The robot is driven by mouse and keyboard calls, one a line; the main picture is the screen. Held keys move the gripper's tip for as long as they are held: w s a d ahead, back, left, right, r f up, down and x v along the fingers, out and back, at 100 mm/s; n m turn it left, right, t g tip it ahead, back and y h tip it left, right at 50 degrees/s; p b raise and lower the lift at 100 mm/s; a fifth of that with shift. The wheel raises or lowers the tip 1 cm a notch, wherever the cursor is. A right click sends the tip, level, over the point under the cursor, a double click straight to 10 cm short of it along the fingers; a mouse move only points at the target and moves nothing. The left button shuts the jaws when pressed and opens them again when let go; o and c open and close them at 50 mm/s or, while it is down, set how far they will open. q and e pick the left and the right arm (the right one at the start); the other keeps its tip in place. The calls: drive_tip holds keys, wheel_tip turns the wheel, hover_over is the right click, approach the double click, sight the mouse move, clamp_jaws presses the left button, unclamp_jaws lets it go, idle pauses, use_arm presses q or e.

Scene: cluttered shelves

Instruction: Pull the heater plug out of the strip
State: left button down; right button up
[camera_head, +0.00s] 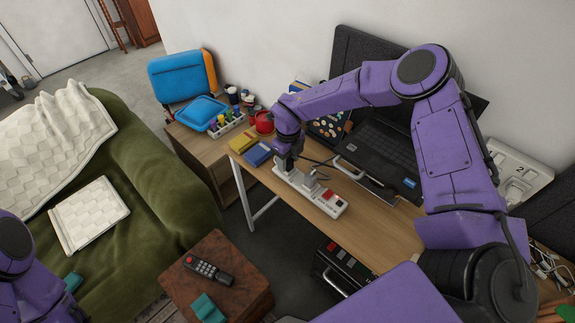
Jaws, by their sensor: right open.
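A white power strip (336,206) lies along the front edge of the wooden desk, with a red switch at its right end. A pale plug (309,181) sits in its middle part, and a cord loops near it; I cannot tell which appliance it belongs to. My right gripper (288,164) points down over the left end of the strip, left of that plug. The right gripper is open; its fingertips are small and dark, and whether they touch anything is unclear. My left arm shows at the lower left edge, but its gripper is out of view.
A black laptop (383,153) stands behind the strip. Blue and yellow books (258,153) and a red cup (264,122) lie left of the gripper. A brown side table (241,285) holds a remote (208,269).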

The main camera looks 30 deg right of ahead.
drive_tip(key=shift+w, duration=0.1)
clamp_jaws()
drive_tip(key=shift+r+p, duration=1.85)
drive_tip(key=shift+r, duration=0.75)
